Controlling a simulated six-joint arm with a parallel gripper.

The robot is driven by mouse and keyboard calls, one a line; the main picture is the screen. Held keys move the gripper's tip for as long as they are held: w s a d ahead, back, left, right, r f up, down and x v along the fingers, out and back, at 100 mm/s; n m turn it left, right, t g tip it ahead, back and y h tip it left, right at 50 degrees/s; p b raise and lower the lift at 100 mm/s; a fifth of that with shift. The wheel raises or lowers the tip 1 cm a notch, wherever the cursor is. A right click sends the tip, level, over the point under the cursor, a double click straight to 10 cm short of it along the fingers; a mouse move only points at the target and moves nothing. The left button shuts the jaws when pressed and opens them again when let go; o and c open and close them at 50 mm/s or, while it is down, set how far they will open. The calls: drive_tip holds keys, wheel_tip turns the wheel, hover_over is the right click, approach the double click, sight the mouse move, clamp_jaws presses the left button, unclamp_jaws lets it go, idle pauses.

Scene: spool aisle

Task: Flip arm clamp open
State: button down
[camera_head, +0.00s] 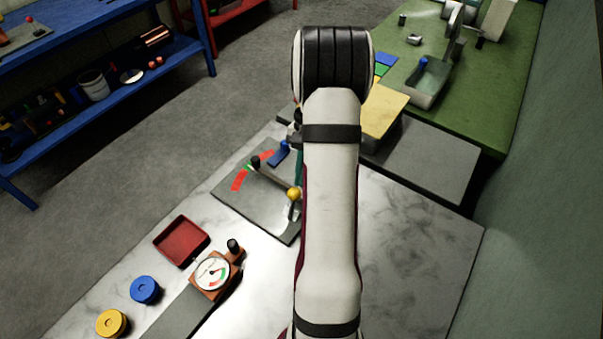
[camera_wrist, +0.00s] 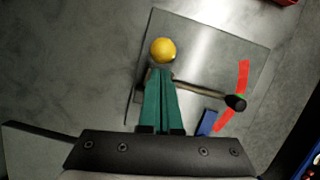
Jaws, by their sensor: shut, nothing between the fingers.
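The clamp is on a grey plate (camera_head: 262,212), also seen in the wrist view (camera_wrist: 215,48). Its thin lever arm (camera_head: 273,178) runs from near a yellow ball (camera_head: 293,194) to a black knob (camera_head: 255,162). In the wrist view the lever (camera_wrist: 200,92) runs right to the black knob (camera_wrist: 236,102), with the yellow ball (camera_wrist: 163,50) near its other end. Contact cannot be told. My arm mostly hides it in the head view.
A blue block (camera_wrist: 207,122) is on the plate near the knob. A red tray (camera_head: 182,241), a dial gauge (camera_head: 212,273), a blue spool (camera_head: 145,290) and a yellow spool (camera_head: 111,323) are nearer the front left. A yellow block (camera_head: 382,112) is behind my arm.

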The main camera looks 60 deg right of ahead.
sight(289, 194)
drive_tip(key=shift+a, duration=0.1)
drive_tip(key=shift+a+r+h, duration=0.15)
drive_tip(key=shift+a+h, duration=0.1)
drive_tip(key=shift+h, duration=0.15)
drive_tip(key=shift+a+r, duration=0.15)
drive_tip(key=shift+a, duration=0.1)
drive_tip(key=shift+a+r+h, duration=0.25)
drive_tip(key=shift+a+h, duration=0.45)
drive_tip(key=shift+h, duration=0.3)
drive_tip(key=a+h, duration=0.1)
drive_tip(key=a, duration=0.1)
drive_tip(key=shift+a+r+h, duration=0.2)
drive_tip(key=shift+a+h, duration=0.1)
drive_tip(key=shift+h, duration=0.1)
drive_tip(key=shift+s+a+f, duration=0.1)
drive_tip(key=shift+a+f, duration=0.1)
drive_tip(key=shift+a, duration=0.75)
drive_tip(key=shift+a+f, duration=0.2)
drive_tip(key=shift+a, duration=0.8)
drive_tip(key=shift+s+a+f, duration=0.1)
drive_tip(key=shift+a+f, duration=0.1)
drive_tip(key=shift+a, duration=0.75)
